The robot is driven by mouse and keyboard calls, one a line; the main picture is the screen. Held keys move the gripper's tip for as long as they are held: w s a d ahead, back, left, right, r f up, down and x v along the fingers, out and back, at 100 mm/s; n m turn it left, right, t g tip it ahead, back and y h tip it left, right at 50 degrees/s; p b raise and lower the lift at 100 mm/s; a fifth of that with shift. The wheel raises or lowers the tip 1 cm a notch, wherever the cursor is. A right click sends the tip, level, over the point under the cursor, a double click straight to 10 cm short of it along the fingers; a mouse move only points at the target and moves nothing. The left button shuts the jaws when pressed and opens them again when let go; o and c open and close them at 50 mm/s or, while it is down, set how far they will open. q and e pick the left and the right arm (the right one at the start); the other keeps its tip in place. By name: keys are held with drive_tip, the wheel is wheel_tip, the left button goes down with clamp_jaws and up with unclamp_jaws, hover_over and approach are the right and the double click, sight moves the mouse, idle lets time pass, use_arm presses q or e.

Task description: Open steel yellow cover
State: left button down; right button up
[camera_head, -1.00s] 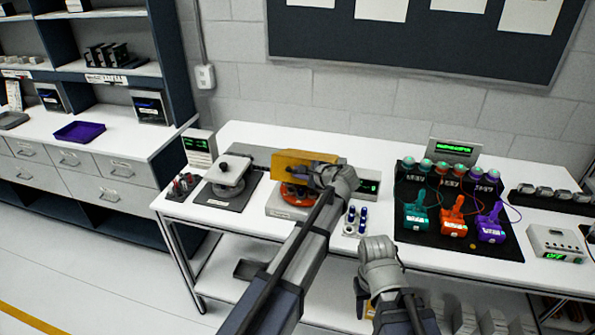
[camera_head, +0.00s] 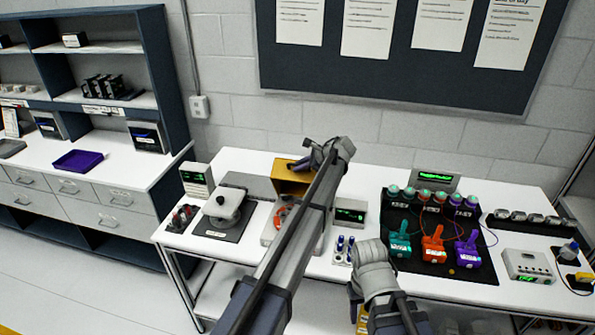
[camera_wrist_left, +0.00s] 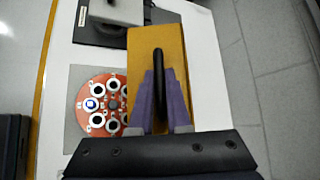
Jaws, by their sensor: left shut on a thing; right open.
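The yellow cover (camera_head: 290,175) stands swung up on its grey base, with its front raised and the orange-red disc (camera_head: 281,217) showing below it. My left gripper (camera_head: 303,163) is at the top of the cover. In the left wrist view, its purple fingers (camera_wrist_left: 158,80) are shut on the black handle (camera_wrist_left: 158,58) of the yellow cover (camera_wrist_left: 140,45). The red disc with round sockets (camera_wrist_left: 101,103) lies uncovered beside it. My right gripper (camera_head: 356,300) is open and empty, low in front of the table edge; its fingertips are hard to make out.
A grey press-like device (camera_head: 225,206) stands left of the cover. A small display box (camera_head: 350,211) and blue-capped vials (camera_head: 343,248) are to the right. A black mat (camera_head: 475,270) with coloured tools lies further right. The noticeboard wall is behind.

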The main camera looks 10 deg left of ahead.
use_arm(q)
drive_tip(key=shift+w+r, duration=0.2)
drive_tip(key=shift+w, duration=0.3)
drive_tip(key=c, duration=0.9)
unclamp_jaws()
